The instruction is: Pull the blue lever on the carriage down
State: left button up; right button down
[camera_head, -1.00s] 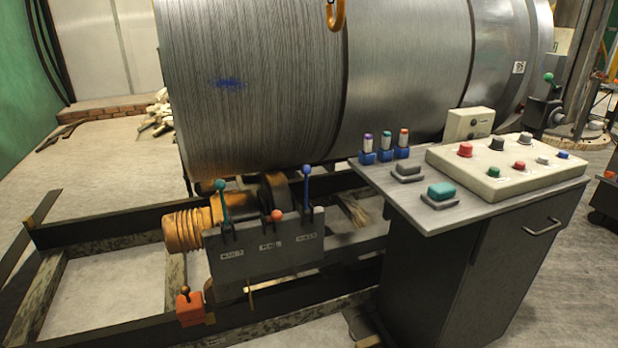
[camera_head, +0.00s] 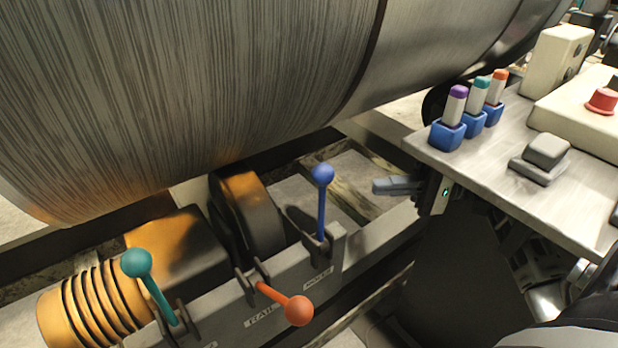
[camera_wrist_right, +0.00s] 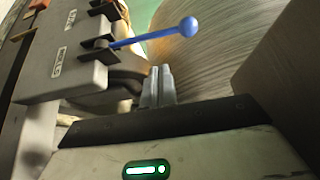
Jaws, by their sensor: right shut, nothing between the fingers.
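The blue lever (camera_head: 322,200) stands nearly upright with a round ball on top, in a bracket at the right end of the grey carriage panel (camera_head: 290,292). It also shows in the right wrist view (camera_wrist_right: 150,38), ahead of the fingers. My right gripper (camera_head: 378,186) is to the right of the blue lever, with a gap between them. Its fingers are together and empty, and they also show in the right wrist view (camera_wrist_right: 158,84). My left gripper is not in view.
An orange lever (camera_head: 283,300) tilts outward, and a teal lever (camera_head: 152,285) stands at the left. A large metal drum (camera_head: 190,90) hangs over the carriage. The control desk (camera_head: 510,165), with several switches and buttons, is close at the right.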

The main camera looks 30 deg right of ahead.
aim_at(321, 211)
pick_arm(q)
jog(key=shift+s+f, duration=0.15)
pick_arm(e)
jog(key=x, duration=1)
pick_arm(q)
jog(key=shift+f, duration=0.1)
pick_arm(e)
jog(key=shift+s, duration=0.15)
